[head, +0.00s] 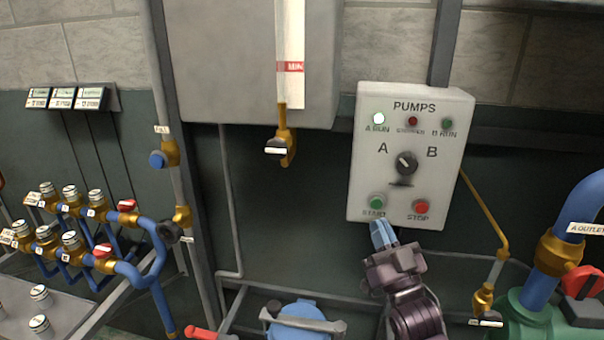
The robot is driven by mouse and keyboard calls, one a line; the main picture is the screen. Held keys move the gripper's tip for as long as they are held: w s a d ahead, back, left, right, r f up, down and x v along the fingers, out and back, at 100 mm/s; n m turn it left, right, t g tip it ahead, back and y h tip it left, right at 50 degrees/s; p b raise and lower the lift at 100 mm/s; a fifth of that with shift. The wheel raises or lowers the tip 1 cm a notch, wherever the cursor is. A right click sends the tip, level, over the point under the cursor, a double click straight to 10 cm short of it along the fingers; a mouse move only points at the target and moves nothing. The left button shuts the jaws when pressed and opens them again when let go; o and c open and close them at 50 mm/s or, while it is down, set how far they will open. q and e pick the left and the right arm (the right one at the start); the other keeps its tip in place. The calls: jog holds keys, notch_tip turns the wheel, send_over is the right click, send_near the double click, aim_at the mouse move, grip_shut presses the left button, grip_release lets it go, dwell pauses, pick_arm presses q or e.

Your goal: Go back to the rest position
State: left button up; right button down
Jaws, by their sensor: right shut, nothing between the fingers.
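My right gripper (382,234) comes up from the bottom of the head view. Its blue fingertips are together and hold nothing. They are just below the green START button (377,203) on the PUMPS panel (362,150); I cannot tell whether they touch the panel. The A RUN lamp (378,118) shines bright, while the red middle lamp (412,121) and the B RUN lamp (447,124) look dark. The selector knob (406,163) sits between A and B. The red STOP button (421,207) is right of START. My left gripper is not in view.
Blue pipes with brass valves (72,240) fill the left side. A sight tube (290,60) with a brass valve hangs at the top middle. A blue pipe (541,284) with a red handle (583,283) stands at the right. Blue equipment (303,310) lies low in the middle.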

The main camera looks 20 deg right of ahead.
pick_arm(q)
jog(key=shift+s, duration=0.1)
pick_arm(e)
notch_tip(320, 180, down, 17)
jog(key=s+a+n+g, duration=0.1)
jog(key=a+g, duration=0.1)
jog(key=g, duration=0.6)
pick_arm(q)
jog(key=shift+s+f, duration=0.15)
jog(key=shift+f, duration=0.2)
pick_arm(e)
jog(key=s+a+f+g, duration=0.2)
jog(key=s+f+g, duration=0.3)
jog(key=s+f, duration=1.1)
jog(key=shift+s+g, duration=0.4)
jog(key=shift+s, duration=0.3)
